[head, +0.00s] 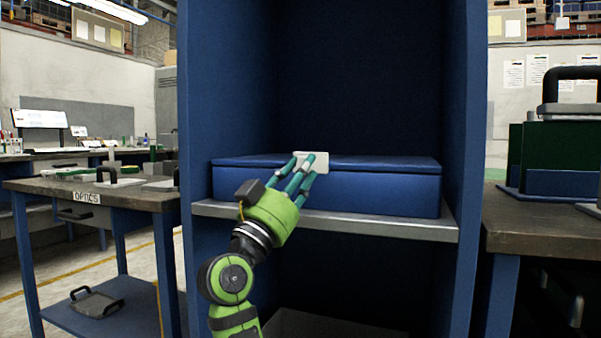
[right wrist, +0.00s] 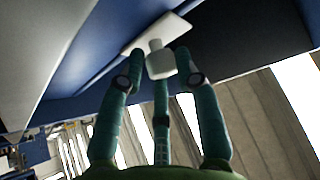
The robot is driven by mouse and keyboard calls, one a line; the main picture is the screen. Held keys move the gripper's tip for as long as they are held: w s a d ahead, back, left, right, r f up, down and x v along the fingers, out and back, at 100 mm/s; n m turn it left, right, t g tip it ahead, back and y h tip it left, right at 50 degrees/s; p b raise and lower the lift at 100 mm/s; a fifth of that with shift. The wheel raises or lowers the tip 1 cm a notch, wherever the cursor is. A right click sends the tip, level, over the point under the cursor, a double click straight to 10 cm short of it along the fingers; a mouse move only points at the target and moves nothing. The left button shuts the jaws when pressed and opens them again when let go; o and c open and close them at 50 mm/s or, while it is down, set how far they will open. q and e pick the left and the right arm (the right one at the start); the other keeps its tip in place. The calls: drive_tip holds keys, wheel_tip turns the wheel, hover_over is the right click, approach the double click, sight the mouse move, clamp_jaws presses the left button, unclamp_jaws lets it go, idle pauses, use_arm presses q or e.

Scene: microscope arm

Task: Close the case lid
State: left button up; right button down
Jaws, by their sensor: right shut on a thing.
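The blue case (head: 380,192) sits on a grey shelf inside a tall blue cabinet. Its lid (head: 390,163) lies down over the case body, nearly flat, with a thin dark line at the seam; I cannot tell if it is fully seated. A pale handle plate (head: 318,160) is at the lid's front edge. My right gripper (head: 304,164) is at this handle, its teal fingers shut on it. In the right wrist view the fingers close around the pale knob (right wrist: 160,62) of the handle. My left gripper is not in view.
The cabinet side walls (head: 462,120) stand close on both sides of the case. The grey shelf edge (head: 385,226) runs below it. A workbench (head: 95,195) stands at left, another bench (head: 545,225) with a green and blue box at right.

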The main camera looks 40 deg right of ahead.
drive_tip(key=c, duration=1.2)
unclamp_jaws()
drive_tip(key=shift+w+d+f, duration=0.1)
drive_tip(key=shift+w+f, duration=0.05)
drive_tip(key=shift+f, duration=0.2)
drive_tip(key=shift+o, duration=1.1)
drive_tip(key=shift+w, duration=0.1)
drive_tip(key=v, duration=1.2)
drive_tip(key=shift+r, duration=0.1)
